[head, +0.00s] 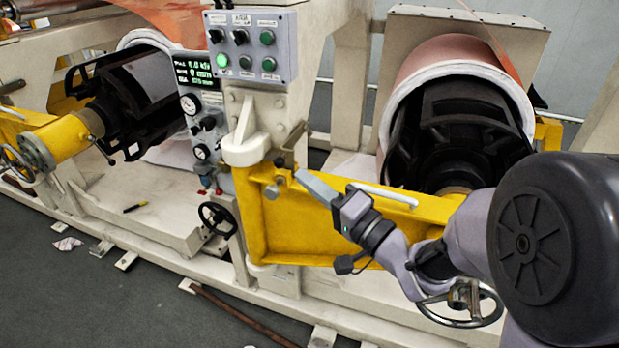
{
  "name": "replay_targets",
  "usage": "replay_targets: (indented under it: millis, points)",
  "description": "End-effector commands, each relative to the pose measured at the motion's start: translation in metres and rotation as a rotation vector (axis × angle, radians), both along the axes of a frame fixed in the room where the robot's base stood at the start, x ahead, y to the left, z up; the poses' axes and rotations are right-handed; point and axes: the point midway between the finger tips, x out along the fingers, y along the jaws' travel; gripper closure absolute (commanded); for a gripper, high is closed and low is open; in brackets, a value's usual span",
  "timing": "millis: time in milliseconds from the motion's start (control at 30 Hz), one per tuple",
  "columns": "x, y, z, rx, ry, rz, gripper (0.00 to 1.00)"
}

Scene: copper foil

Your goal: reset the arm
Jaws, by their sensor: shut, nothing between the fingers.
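My arm comes in from the right of the head view and reaches left across the front of the yellow swing arm (290,228). My gripper (305,176) is at the arm's end, in front of the upper edge of the yellow swing arm. Its fingers are together, and I see nothing held between them. I cannot tell whether it touches the yellow metal.
A grey button box (250,45) and gauge panel (200,130) stand above left. A copper roll (450,55) sits behind my arm. Handwheels are at low centre (217,218) and lower right (463,303). The dark floor (110,300) is mostly clear at lower left.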

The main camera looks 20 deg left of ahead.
Motion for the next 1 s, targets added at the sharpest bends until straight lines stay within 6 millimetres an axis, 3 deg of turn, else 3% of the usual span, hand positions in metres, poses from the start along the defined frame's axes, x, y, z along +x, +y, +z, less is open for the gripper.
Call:
replay_targets:
  millis: [333,433,467,533,633,733,800,900,1000]
  points:
    - [-0.003,-0.002,0.001,-0.001,-0.002,-0.001,1.00]
    - [0.011,-0.015,0.008,-0.045,-0.021,-0.089,1.00]
    - [0.020,-0.026,0.013,-0.080,-0.032,-0.153,1.00]
    - [0.042,-0.068,0.026,-0.210,-0.053,-0.360,1.00]
    - [0.048,-0.151,0.032,-0.477,-0.006,-0.656,1.00]
    - [0.009,-0.225,0.020,-0.747,0.136,-0.813,1.00]
    - [-0.039,-0.257,0.004,-0.908,0.268,-0.819,1.00]
    - [-0.115,-0.270,-0.021,-1.060,0.433,-0.709,1.00]
    - [-0.176,-0.260,-0.037,-1.121,0.526,-0.557,1.00]
